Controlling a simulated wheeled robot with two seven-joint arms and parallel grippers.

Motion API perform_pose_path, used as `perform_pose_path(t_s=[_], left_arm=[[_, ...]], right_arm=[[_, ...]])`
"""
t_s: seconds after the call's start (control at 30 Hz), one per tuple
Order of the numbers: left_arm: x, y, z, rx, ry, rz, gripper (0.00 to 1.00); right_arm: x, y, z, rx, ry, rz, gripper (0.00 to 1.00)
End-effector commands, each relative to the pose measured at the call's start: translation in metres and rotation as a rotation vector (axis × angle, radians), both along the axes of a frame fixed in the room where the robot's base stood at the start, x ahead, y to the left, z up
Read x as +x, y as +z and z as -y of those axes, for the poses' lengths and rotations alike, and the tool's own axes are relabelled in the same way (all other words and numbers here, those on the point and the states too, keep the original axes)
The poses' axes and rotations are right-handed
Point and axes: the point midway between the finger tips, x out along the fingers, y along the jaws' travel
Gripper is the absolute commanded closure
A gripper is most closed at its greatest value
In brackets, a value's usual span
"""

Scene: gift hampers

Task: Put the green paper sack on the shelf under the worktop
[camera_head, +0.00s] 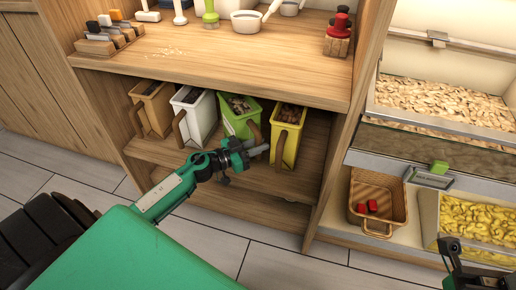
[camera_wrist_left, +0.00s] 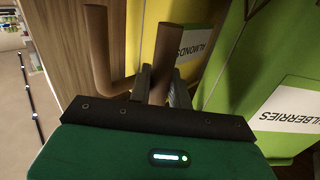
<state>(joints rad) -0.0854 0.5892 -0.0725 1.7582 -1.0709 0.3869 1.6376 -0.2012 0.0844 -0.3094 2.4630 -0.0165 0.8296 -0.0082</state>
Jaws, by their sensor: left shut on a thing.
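The green paper sack (camera_head: 240,122) stands on the shelf (camera_head: 230,172) under the worktop (camera_head: 215,60), between a white and a yellow container. Dried fruit shows in its open top. Its front with a MULBERRIES label also shows in the left wrist view (camera_wrist_left: 255,65). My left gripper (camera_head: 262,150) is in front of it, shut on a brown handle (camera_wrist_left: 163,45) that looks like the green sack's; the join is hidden. My right gripper (camera_head: 465,268) shows only in part at the lower right corner; its jaws are unclear.
The yellow ALMONDS container (camera_head: 290,140) stands close on the right, its brown handle (camera_head: 280,152) beside my left fingertips. The white (camera_head: 195,115) and brown (camera_head: 153,108) containers stand on the left. A wicker basket (camera_head: 361,190) is beyond the right side panel.

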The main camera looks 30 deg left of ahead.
Motion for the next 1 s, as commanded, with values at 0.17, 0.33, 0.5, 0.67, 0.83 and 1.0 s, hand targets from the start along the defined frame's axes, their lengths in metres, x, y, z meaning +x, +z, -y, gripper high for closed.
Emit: perform_pose_path(t_s=[0.17, 0.33, 0.5, 0.67, 0.83, 1.0], left_arm=[[0.001, 0.004, -0.001, 0.004, 0.000, 0.007, 1.00], [0.001, 0.001, 0.000, 0.004, 0.000, 0.007, 1.00], [0.000, -0.001, 0.000, 0.001, 0.000, 0.001, 0.59], [0.000, -0.001, 0.000, 0.001, 0.000, 0.001, 0.59], [-0.001, 0.001, -0.001, 0.000, 0.000, 0.000, 0.59], [-0.018, 0.001, -0.011, 0.001, 0.002, -0.003, 0.59]], right_arm=[[-0.002, 0.005, 0.001, 0.003, 0.000, 0.010, 1.00], [-0.002, 0.003, 0.001, 0.004, 0.000, 0.003, 1.00], [-0.002, 0.001, 0.000, 0.003, 0.001, -0.002, 1.00], [0.000, 0.000, 0.000, 0.002, 0.001, -0.005, 1.00], [0.000, 0.000, 0.000, 0.000, 0.001, -0.005, 1.00], [0.001, 0.004, 0.000, 0.000, 0.001, -0.005, 1.00]])
